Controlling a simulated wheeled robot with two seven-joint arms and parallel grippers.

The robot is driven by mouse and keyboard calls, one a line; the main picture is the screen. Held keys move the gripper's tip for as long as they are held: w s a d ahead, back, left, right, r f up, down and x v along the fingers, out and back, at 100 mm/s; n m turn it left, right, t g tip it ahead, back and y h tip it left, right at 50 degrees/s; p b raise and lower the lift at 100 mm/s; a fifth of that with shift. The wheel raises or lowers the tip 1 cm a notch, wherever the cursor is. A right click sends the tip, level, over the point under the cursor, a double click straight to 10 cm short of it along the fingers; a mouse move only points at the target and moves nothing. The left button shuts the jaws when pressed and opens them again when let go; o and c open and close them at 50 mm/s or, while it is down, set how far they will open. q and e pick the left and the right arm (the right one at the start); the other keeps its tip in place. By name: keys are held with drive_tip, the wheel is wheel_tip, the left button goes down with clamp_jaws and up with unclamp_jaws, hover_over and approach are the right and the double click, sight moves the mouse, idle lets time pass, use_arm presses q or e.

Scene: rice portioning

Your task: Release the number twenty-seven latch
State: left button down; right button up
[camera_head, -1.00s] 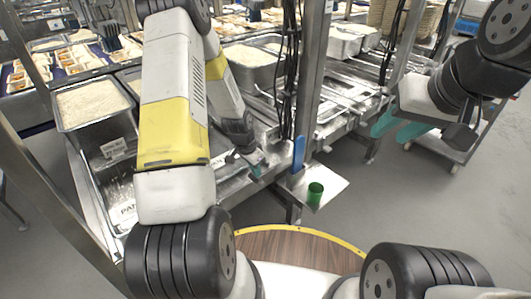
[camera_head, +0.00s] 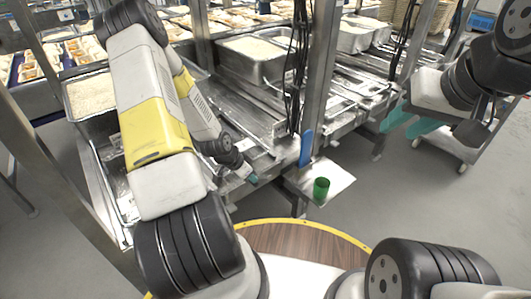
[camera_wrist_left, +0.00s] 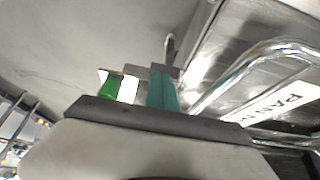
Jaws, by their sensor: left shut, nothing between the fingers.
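My left gripper (camera_head: 249,179) is shut and empty, just off the front edge of the steel counter, left of the blue upright piece. In the left wrist view its teal fingertips (camera_wrist_left: 162,90) point up the picture, left of a bent chrome handle (camera_wrist_left: 270,55) and a label reading "PAN". A small metal hook-like piece (camera_wrist_left: 170,45) shows beyond the fingertips; I cannot tell whether it is a latch. No number twenty-seven is readable in either view. My right gripper (camera_head: 408,124) is open and empty over the floor at the right.
A green cup (camera_head: 321,188) stands on a small white shelf (camera_head: 338,178) beside the blue piece (camera_head: 306,147). A rice pan (camera_head: 92,96) is at the left, partly behind my left arm. A steel post (camera_head: 321,75) and black cables (camera_head: 297,60) rise nearby. A cart (camera_head: 453,142) stands right.

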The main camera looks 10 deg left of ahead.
use_arm(q)
drive_tip(key=shift+s+a+f, duration=0.25)
drive_tip(key=shift+s+f, duration=0.1)
drive_tip(key=shift+f, duration=0.3)
drive_tip(key=shift+s+a+f, duration=0.3)
drive_tip(key=shift+f, duration=0.4)
drive_tip(key=shift+s+a+f, duration=0.25)
drive_tip(key=shift+s+f, duration=0.1)
drive_tip(key=shift+f, duration=0.4)
